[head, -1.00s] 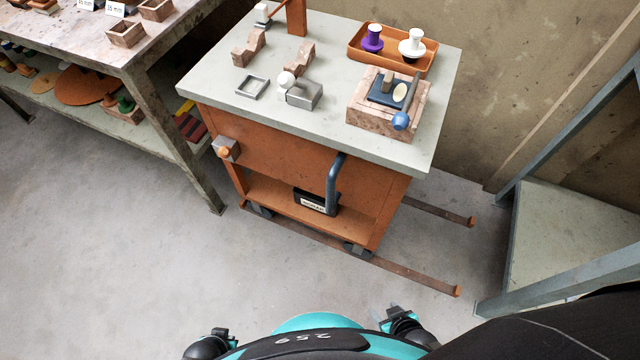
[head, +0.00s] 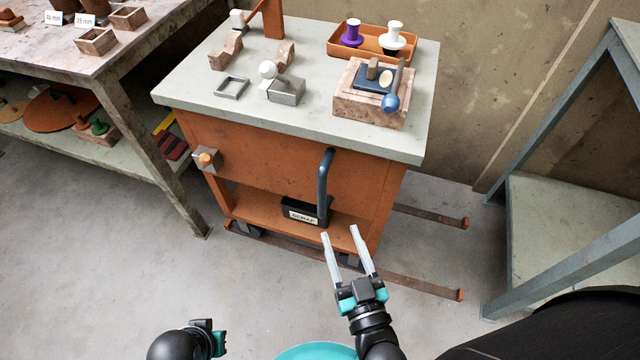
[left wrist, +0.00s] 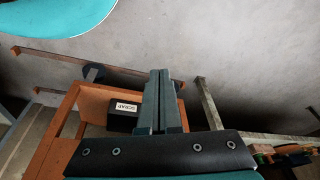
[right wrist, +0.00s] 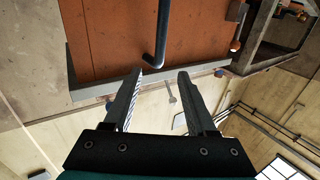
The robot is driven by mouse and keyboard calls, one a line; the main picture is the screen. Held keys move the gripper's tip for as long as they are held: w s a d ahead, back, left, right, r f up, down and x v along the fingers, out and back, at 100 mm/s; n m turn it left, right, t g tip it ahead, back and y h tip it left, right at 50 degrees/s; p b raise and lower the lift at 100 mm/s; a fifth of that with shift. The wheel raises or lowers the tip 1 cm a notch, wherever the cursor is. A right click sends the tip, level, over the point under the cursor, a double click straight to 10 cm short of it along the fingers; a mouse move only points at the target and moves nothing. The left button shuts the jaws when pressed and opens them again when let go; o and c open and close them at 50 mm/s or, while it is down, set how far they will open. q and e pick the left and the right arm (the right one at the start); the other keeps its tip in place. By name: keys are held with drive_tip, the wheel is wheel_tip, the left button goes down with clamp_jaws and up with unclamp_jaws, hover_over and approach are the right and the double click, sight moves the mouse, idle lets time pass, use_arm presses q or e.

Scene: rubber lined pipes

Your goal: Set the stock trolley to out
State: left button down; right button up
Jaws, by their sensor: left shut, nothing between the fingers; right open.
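The stock trolley is an orange cabinet (head: 270,160) with a pale grey top (head: 310,118), standing on two floor rails (head: 420,280). A dark blue bar handle (head: 323,185) is fixed upright on its front, right of centre. It also shows in the right wrist view (right wrist: 160,35), ahead of the fingers. My right gripper (head: 341,232) is open and empty, below and in front of the handle, apart from it. My left gripper (left wrist: 160,75) is shut and empty. In the head view the left gripper (head: 220,340) is low at the front, its fingertips not clear.
A black box labelled SCRAP (head: 305,211) sits on the trolley's lower shelf. Fixtures and an orange tray (head: 372,52) stand on top. A workbench (head: 70,50) is at left, a blue-grey frame (head: 560,225) at right. The rails extend right past the trolley.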

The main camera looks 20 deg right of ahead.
sight(323, 187)
drive_tip(key=w+b, duration=0.3)
drive_tip(key=w, duration=0.9)
drive_tip(key=shift+w+f+b, duration=0.1)
drive_tip(key=shift+w+b, duration=0.05)
drive_tip(key=shift+b, duration=0.25)
use_arm(q)
wheel_tip(323, 187, up, 10)
drive_tip(key=w+t, duration=0.1)
drive_tip(key=w, duration=0.1)
drive_tip(key=shift+f+t+b, duration=0.25)
drive_tip(key=shift+t+b, duration=0.05)
use_arm(e)
drive_tip(key=shift+w, duration=1)
use_arm(q)
drive_tip(key=shift+d, duration=0.1)
use_arm(e)
clamp_jaws()
